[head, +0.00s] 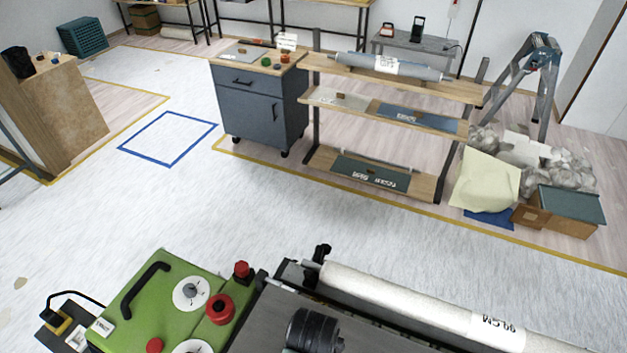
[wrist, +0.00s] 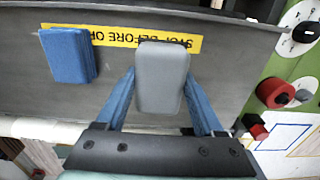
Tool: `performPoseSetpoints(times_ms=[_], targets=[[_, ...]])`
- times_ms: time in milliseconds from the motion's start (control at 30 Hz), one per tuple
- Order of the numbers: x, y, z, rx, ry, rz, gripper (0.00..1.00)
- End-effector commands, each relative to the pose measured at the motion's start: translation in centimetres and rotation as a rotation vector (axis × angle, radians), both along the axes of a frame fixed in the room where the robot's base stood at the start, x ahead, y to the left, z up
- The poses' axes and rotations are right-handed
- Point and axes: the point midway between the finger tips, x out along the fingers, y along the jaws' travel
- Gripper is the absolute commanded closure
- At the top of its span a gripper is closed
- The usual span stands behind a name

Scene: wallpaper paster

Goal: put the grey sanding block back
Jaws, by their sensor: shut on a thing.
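The grey sanding block (wrist: 162,92) is a rounded grey slab in the wrist view. My gripper (wrist: 160,74) has its two blue fingers closed on the block's sides. The block is in front of the dark grey metal plate (wrist: 225,75) of the machine and covers part of the yellow warning strip. I cannot tell whether the block touches the plate or hangs above it. In the head view I cannot make out the gripper's fingers or the block.
A blue block (wrist: 66,55) lies on the plate, left of my gripper. The green machine housing (head: 150,300) carries red knobs (head: 219,309). A long white roll (head: 400,297) lies along the machine. A grey cabinet (head: 250,105) and a shelf rack (head: 340,105) stand beyond open floor.

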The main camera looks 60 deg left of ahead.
Motion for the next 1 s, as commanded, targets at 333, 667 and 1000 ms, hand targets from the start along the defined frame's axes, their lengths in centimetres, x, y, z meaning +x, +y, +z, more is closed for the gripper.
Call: performPoseSetpoints(times_ms=[333,667,1000], targets=[[0.0,0.0,-3.7,-0.001,0.002,0.001,0.88],[0.0,0.0,-4.8,0.001,-0.002,0.0,0.88],[0.0,0.0,-5.5,0.001,-0.001,0.0,0.27]])
